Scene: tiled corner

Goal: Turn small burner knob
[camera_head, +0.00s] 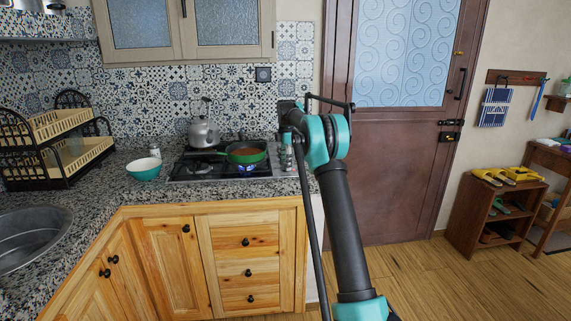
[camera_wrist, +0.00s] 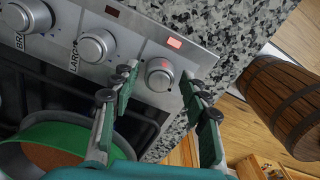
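The small burner knob appears to be the silver round knob (camera_wrist: 160,75) at the right end of the row in the wrist view. Its label is not visible, and a faint red mark shows on its face. My gripper (camera_wrist: 159,79) is open, with one finger on each side of this knob. A gap shows between the knob and each finger; I cannot tell how deep the fingertips reach. Another knob (camera_wrist: 95,46) marked "LARGE" sits to its left on the stove panel (camera_wrist: 140,25). In the head view my arm hides the knobs.
A green pan (camera_head: 246,146) with brown-red contents stands on the stove; its rim is close to my left finger in the wrist view. A kettle (camera_head: 204,133) stands behind it, and a green bowl (camera_head: 144,173) is left. A wooden barrel (camera_wrist: 284,98) lies right of the counter edge.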

